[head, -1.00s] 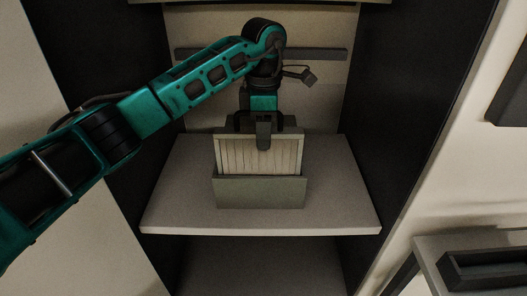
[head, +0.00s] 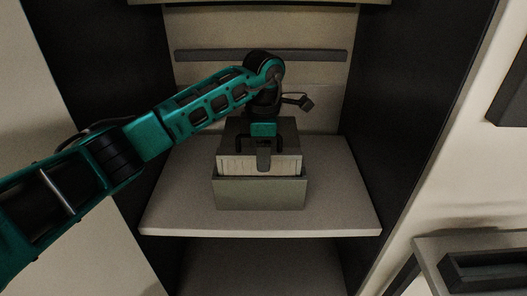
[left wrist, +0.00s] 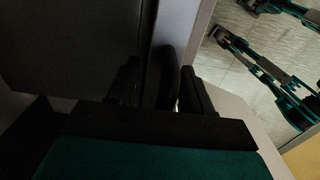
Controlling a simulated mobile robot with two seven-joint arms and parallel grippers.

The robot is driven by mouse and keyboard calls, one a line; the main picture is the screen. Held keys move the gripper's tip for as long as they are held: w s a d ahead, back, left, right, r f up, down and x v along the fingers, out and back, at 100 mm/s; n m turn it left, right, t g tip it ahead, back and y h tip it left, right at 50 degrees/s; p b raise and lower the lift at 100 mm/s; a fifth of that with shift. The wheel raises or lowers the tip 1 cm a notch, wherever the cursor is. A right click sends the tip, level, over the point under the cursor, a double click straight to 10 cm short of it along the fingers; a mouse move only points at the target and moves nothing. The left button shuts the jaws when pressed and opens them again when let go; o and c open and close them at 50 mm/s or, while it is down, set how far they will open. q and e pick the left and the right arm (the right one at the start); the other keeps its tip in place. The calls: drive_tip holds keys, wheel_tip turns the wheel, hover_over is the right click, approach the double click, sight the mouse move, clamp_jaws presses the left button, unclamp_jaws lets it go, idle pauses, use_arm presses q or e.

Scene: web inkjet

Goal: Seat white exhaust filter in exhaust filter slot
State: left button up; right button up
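The white exhaust filter (head: 240,166) has a pale pleated front and a dark grey frame. In the head view it sits upright, its lower part hidden inside the grey-green exhaust filter slot (head: 260,194), an open-topped box on the shelf. Its upper part stands above the slot's front wall. My left gripper (head: 263,157) comes down from above, with one finger in front of the filter's face; it looks closed on the filter. In the left wrist view its two dark fingers (left wrist: 165,85) flank a dark part. Teal arm links show at the upper right there; my right gripper's state is unclear.
The pale shelf (head: 170,205) lies between dark side walls (head: 410,110), with free room left and right of the slot. A dark bar (head: 320,55) crosses the back wall. A grey unit with a dark recess (head: 485,270) stands at lower right.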

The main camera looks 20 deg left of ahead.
use_arm(q)
drive_tip(key=shift+o, duration=0.9)
